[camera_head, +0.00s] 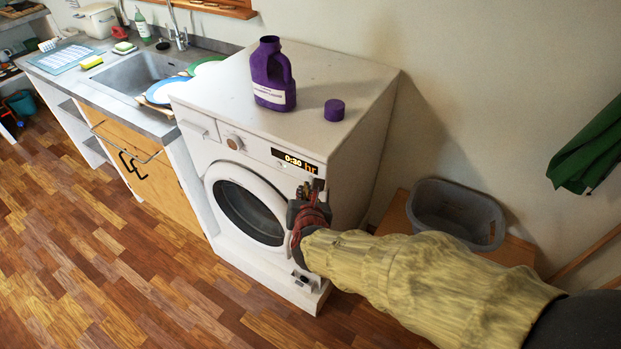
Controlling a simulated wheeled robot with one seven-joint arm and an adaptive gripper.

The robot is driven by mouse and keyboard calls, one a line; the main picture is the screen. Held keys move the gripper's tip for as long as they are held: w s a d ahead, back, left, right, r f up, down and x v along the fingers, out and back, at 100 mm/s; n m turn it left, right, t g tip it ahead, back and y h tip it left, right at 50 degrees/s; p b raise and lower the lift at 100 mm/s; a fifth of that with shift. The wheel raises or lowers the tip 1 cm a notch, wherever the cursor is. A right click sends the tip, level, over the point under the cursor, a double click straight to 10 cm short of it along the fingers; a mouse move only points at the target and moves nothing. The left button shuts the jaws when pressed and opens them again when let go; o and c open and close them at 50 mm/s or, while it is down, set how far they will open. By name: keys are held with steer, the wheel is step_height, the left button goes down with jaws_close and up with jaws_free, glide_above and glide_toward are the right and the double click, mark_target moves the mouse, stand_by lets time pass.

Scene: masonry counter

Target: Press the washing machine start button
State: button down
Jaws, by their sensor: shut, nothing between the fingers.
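The white washing machine (205,184) stands against the wall, its round door closed. Its control panel has a dial (234,142) and a lit display (294,160) reading "0:30 hr". My gripper (314,186) is shut and empty at the right end of the panel, just below the display. My arm, in a yellowish sleeve, reaches in from the lower right. The start button cannot be made out; my gripper covers that part of the panel. I cannot tell whether the fingertips touch the panel.
A purple detergent bottle (272,80) and its purple cap (334,110) stand on the machine. A grey basket (458,212) sits on a low wooden stand to the right. A sink counter (150,118) adjoins the left side. The wooden floor in front is clear.

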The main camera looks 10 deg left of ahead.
stand_by(0.4)
steer(key=shift+w+d+b, duration=0.2)
steer(key=shift+w+b, duration=0.2)
steer(key=shift+b, duration=0.05)
